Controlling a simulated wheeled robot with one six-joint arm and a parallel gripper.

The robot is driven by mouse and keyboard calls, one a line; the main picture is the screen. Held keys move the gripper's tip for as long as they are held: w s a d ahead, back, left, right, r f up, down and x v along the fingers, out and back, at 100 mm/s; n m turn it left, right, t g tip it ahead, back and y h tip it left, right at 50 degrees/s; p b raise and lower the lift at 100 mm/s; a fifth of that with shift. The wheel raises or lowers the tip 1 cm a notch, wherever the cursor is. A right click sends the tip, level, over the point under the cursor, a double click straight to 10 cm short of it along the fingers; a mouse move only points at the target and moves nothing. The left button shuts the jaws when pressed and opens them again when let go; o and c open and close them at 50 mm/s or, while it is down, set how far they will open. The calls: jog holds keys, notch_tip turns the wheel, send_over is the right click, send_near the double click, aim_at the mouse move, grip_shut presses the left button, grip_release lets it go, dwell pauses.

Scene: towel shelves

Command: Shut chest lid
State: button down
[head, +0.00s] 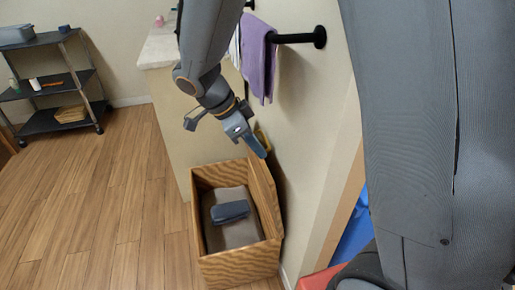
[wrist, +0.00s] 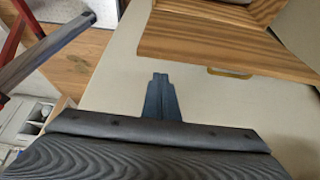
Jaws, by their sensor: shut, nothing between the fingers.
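The wooden chest (head: 240,268) stands on the floor against the wall. Its lid (head: 264,196) is open, raised at the chest's right side next to the wall. In the wrist view the wood-grained lid (wrist: 215,45) fills the upper right. Inside the chest lie a grey-brown folded item (head: 228,197) and a dark blue item (head: 229,212). My gripper (head: 262,152) is shut and empty, just above the lid's upper edge near the wall. In the wrist view its fingertips (wrist: 160,77) are together, beside the lid's edge; I cannot tell whether they touch it.
A purple towel (head: 259,55) hangs from a black wall bar (head: 297,38) above. A counter (head: 160,48) stands behind the chest. A dark shelf rack (head: 55,83) is at far left. The wooden floor left of the chest is clear.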

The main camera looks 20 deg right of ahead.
aim_at(263, 164)
jog(key=x, duration=0.7)
jog(key=shift+d+f, duration=0.15)
jog(key=shift+f, duration=0.05)
jog(key=shift+b, duration=0.3)
